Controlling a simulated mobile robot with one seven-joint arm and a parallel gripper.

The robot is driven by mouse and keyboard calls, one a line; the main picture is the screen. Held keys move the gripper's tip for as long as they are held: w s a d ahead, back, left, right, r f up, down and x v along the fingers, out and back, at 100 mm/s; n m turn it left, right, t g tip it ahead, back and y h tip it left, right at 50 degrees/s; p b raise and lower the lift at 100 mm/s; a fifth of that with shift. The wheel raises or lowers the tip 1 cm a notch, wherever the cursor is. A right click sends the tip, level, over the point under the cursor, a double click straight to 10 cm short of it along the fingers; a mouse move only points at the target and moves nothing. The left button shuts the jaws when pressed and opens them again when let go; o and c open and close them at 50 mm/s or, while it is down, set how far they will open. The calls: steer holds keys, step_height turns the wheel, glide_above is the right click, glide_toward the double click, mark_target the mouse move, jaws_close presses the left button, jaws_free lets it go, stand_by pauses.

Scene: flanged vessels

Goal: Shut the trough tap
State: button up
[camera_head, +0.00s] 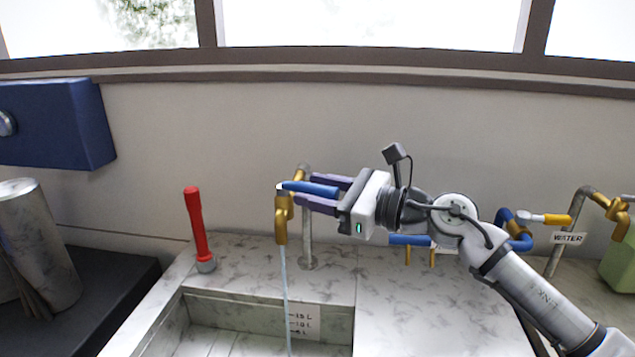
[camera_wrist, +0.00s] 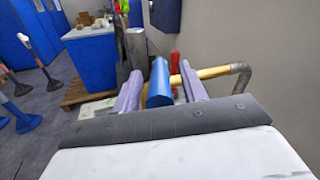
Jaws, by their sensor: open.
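The trough tap is a brass spout (camera_head: 281,222) on a grey standpipe, with a blue lever handle (camera_head: 310,188). A thin stream of water (camera_head: 286,290) runs from the spout into the stone trough (camera_head: 225,312). My gripper (camera_head: 314,192) is open, with its purple fingers on either side of the blue handle. In the wrist view the blue handle (camera_wrist: 159,84) lies between the two fingers, with a gap visible at least on its right. Whether either finger touches it I cannot tell. The brass pipe (camera_wrist: 205,73) shows behind the right finger.
A red-handled tool (camera_head: 197,225) stands at the trough's back left corner. A metal cylinder (camera_head: 38,245) is at the left, below a blue wall box (camera_head: 55,125).

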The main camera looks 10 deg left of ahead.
steer(key=shift+a, duration=0.1)
steer(key=shift+c, duration=0.4)
jaws_close()
steer(key=shift+f, duration=0.1)
steer(key=n+g+b, duration=0.1)
steer(key=w+g+b, duration=0.1)
steer(key=b, duration=0.1)
steer(key=shift+f+n+y, duration=0.15)
steer(key=shift+n+y, duration=0.15)
steer(key=shift+n, duration=0.1)
steer(key=shift+w+r+n+g+b, duration=0.1)
steer(key=shift+w+n+g+b, duration=0.2)
steer(key=shift+g, duration=0.4)
steer(key=shift+w+r+n+g+b, duration=0.1)
steer(key=shift+n+g+b, duration=0.3)
steer(key=shift+g, duration=0.3)
steer(key=shift+w+r+n+g+b, duration=0.1)
steer(key=shift+w+n+g+b, duration=0.2)
steer(key=shift+g, duration=0.4)
steer(key=shift+s, duration=0.1)
steer(key=shift+o, duration=0.4)
jaws_free()
